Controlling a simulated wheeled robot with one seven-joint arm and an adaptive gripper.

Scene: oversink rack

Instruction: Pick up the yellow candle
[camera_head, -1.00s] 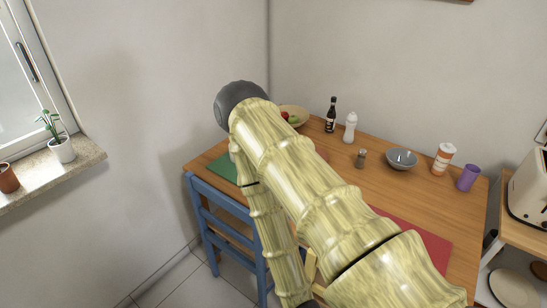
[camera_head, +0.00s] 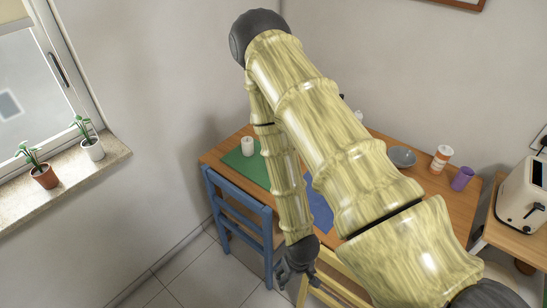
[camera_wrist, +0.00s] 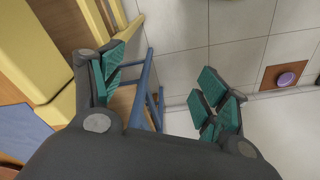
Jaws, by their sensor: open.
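No clearly yellow candle shows. A pale, whitish cylinder (camera_head: 248,146), possibly a candle, stands upright on the green mat (camera_head: 238,163) at the left end of the wooden table (camera_head: 217,150). My gripper (camera_head: 297,279) hangs low in front of the table, beside the blue chair, well apart from that cylinder. In the wrist view my gripper (camera_wrist: 165,90) is open, with teal finger pads spread wide and only floor and chair parts between and behind them. My arm hides much of the table's middle and back.
A blue chair (camera_head: 240,219) and a yellow chair (camera_head: 335,281) stand at the table's front. A grey bowl (camera_head: 402,157), an orange-and-white container (camera_head: 441,158) and a purple cup (camera_head: 462,179) are at the right end. A toaster (camera_head: 522,195) stands further right. Potted plants line the windowsill (camera_head: 95,170).

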